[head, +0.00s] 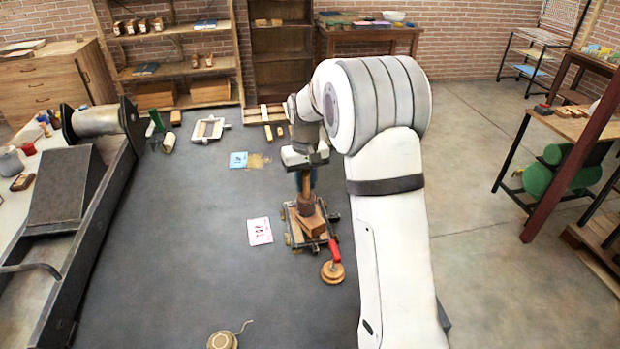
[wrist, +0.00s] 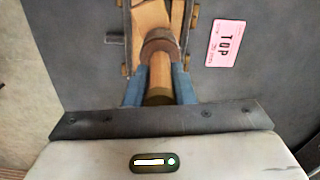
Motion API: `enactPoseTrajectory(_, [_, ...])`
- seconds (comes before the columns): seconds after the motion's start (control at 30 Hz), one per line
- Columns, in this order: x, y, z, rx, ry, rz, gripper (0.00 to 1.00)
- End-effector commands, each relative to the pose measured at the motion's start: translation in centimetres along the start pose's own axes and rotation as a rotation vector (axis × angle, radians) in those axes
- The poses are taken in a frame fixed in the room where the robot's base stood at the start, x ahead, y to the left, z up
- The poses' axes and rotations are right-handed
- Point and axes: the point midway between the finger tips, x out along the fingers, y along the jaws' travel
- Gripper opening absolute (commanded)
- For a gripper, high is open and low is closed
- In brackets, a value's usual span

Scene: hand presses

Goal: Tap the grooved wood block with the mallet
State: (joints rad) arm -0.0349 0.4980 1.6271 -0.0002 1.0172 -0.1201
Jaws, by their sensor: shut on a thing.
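My gripper (head: 304,180) is shut on the handle of the wooden mallet (head: 306,203) and holds it upright, head down. The mallet's brown round head is just over the wood block (head: 313,223), which lies in a small wooden frame with round knobs at its corners (head: 289,239). In the wrist view the blue fingers (wrist: 159,88) close on the mallet's pale handle, with the mallet head (wrist: 159,45) beyond them. The block (wrist: 150,16) shows partly past the head. I cannot tell whether head and block touch. The block's groove is hidden or too small to make out.
A blue card (head: 238,160) lies further back. A press bed (head: 75,225) runs along the left. The grey surface between is mostly clear.

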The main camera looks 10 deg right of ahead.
Motion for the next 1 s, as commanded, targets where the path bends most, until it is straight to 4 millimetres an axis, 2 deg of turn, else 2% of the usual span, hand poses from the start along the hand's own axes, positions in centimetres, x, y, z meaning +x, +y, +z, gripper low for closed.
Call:
enactPoseTrajectory(0.03, [0.8,0.0,0.0,0.000,0.001,0.000,0.00])
enactPoseTrajectory(0.23, [0.3,0.0,-0.1,-0.001,0.002,0.000,0.00])
enactPoseTrajectory(0.6, [-2.8,-0.1,-0.1,-0.001,0.004,0.000,0.00])
enactPoseTrajectory(1.0, [-2.3,0.1,0.6,-0.001,0.003,0.000,0.00])
